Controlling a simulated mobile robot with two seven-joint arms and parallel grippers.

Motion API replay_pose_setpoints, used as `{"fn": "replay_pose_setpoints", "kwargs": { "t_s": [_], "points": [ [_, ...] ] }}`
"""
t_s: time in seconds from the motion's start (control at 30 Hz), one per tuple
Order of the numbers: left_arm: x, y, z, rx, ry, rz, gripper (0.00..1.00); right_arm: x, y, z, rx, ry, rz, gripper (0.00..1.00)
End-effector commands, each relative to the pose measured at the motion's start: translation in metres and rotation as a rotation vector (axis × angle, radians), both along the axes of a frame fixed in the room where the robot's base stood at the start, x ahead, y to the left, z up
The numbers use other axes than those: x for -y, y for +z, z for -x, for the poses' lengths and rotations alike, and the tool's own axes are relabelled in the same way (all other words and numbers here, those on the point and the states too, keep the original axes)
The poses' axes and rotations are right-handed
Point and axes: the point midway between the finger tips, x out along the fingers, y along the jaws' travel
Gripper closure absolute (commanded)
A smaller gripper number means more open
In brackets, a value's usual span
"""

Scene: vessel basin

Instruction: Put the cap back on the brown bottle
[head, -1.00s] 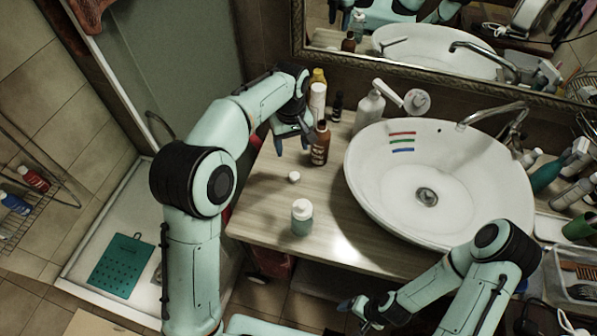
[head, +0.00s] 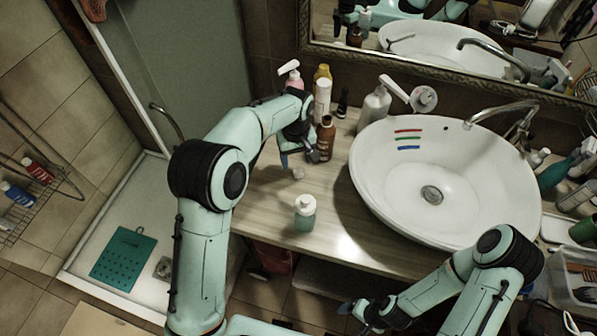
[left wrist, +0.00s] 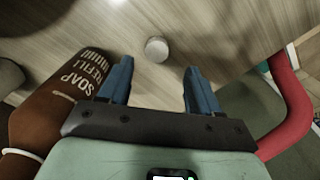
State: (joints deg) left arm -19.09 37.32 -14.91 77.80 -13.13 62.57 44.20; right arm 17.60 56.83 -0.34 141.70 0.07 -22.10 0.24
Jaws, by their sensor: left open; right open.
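The brown bottle (head: 325,140) stands upright on the counter left of the basin. In the left wrist view the brown bottle (left wrist: 45,115) fills the left side, with "SOAP REFILL" lettering. A small white round cap (head: 298,174) lies on the counter in front of it; it also shows in the left wrist view (left wrist: 156,49), beyond and between the fingertips. My left gripper (head: 299,161) is open and empty, just above and behind the cap, close beside the bottle. My right gripper (head: 362,308) is low in front of the counter, away from both.
A clear-teal bottle with a white lid (head: 305,213) stands near the counter's front edge. Pink, yellow, white and dark bottles stand behind the brown one. The white basin (head: 375,190) is to the right. A red curved thing (left wrist: 288,100) shows right in the left wrist view.

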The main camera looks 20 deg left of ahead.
Motion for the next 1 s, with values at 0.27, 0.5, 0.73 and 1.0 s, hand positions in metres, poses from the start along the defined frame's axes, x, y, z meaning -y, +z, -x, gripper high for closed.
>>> {"fn": "replay_pose_setpoints", "kwargs": {
  "t_s": [0.27, 0.5, 0.73, 1.0],
  "points": [
    [0.005, -0.017, 0.003, -0.006, -0.002, -0.001, 0.37, 0.0, -0.001, 0.001, -0.001, 0.0, 0.0, 0.2],
    [0.009, -0.048, 0.004, -0.003, 0.0, -0.001, 0.37, 0.0, -0.002, 0.002, -0.002, 0.0, 0.0, 0.2],
    [0.009, -0.052, 0.004, 0.0, 0.0, 0.0, 0.37, 0.0, -0.002, 0.002, -0.002, 0.0, 0.0, 0.2],
    [0.009, -0.052, 0.004, 0.0, 0.0, 0.0, 0.66, 0.0, -0.002, 0.002, -0.002, 0.0, 0.0, 0.2]
  ]
}}
